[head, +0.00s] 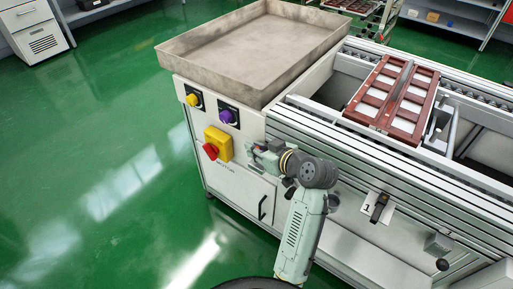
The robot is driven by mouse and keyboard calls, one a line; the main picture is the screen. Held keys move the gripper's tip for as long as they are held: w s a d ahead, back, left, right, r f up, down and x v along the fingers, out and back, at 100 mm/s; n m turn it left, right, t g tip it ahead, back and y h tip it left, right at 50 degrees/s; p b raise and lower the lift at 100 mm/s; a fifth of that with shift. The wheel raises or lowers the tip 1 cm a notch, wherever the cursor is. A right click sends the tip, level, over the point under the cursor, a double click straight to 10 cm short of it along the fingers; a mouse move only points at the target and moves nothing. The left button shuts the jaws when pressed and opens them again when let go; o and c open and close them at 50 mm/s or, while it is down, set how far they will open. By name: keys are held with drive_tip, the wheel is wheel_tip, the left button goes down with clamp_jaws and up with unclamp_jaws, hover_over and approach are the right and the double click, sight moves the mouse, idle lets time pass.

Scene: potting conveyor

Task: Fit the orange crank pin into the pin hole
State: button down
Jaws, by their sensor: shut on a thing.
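My gripper (258,152) is at the front of the white cabinet, right of the yellow box with the red knob. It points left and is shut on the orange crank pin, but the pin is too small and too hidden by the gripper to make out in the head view. I cannot make out the pin hole. A grey block (437,243) with a black knob (442,265) sits on the machine front at the lower right; I cannot tell whether it is part of the crank.
The yellow box (218,144) and its red knob (210,151) are close left of the gripper. A black handle (379,208) by a "1" label juts from the front. A metal tray (180,61) and brown frames (379,91) lie on top. Green floor (95,150) is clear at left.

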drive_tip(key=shift+f, duration=0.2)
drive_tip(key=c, duration=1.4)
unclamp_jaws()
drive_tip(key=shift+r, duration=0.1)
drive_tip(key=shift+c, duration=0.2)
drive_tip(key=shift+s+d+r, duration=0.2)
drive_tip(key=shift+s+d, duration=0.1)
drive_tip(key=s+d, duration=0.8)
drive_tip(key=s, duration=0.3)
drive_tip(key=shift+d+r, duration=0.3)
drive_tip(key=shift+r, duration=0.1)
